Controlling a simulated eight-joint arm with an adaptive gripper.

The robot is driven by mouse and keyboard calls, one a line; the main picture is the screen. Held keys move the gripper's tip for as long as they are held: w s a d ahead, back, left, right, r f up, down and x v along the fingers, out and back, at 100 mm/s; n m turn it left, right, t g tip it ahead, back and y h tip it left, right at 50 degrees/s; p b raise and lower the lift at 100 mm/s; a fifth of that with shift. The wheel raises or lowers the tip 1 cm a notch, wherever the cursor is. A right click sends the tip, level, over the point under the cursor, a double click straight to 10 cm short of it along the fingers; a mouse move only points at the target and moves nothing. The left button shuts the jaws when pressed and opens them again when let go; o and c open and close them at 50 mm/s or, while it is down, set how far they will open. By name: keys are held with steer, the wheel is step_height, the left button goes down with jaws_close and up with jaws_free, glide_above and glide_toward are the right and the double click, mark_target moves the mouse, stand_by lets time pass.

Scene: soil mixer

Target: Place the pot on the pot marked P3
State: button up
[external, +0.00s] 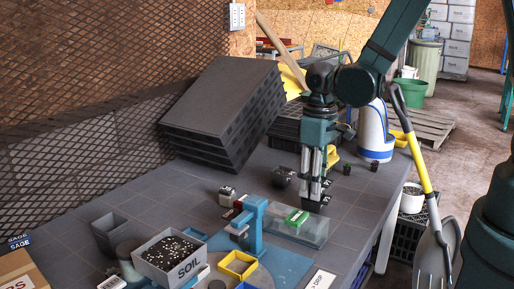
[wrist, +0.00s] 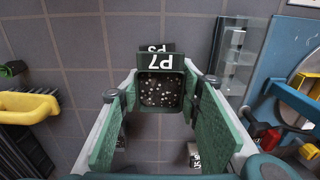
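A dark pot marked P7 (wrist: 161,88), filled with white-speckled soil, sits between my gripper's fingertips (wrist: 158,100) in the wrist view. Some gap shows between it and the left finger pad. A second label (wrist: 156,48), seemingly P3, shows just beyond and below the P7 label. Its pot is mostly hidden, so I cannot tell whether P7 touches it. In the external view my gripper (external: 314,188) points down, low over the table, with dark pots and white labels at its fingertips. The fingers look open around P7.
Another labelled dark pot (external: 283,177) stands left of my gripper; small ones (external: 347,168) stand to its right. A clear tray (external: 310,232), a blue mixer (external: 250,226) and a SOIL box (external: 163,266) are nearer the camera. Stacked black trays (external: 215,95) stand behind.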

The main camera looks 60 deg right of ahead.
steer(key=o, duration=0.4)
steer(key=shift+r, duration=0.15)
steer(key=shift+r+p, duration=1.3)
steer(key=shift+r, duration=4.75)
steer(key=shift+r, duration=0.15)
steer(key=shift+s+r+t, duration=1.2)
steer(key=shift+s+r, duration=0.8)
steer(key=shift+r, duration=0.95)
steer(key=shift+s+r+t, duration=1.2)
steer(key=shift+s+r, duration=0.75)
steer(key=shift+r, duration=1.05)
steer(key=shift+s+r+t, duration=1.2)
steer(key=shift+s+r, duration=0.8)
steer(key=shift+r, duration=0.95)
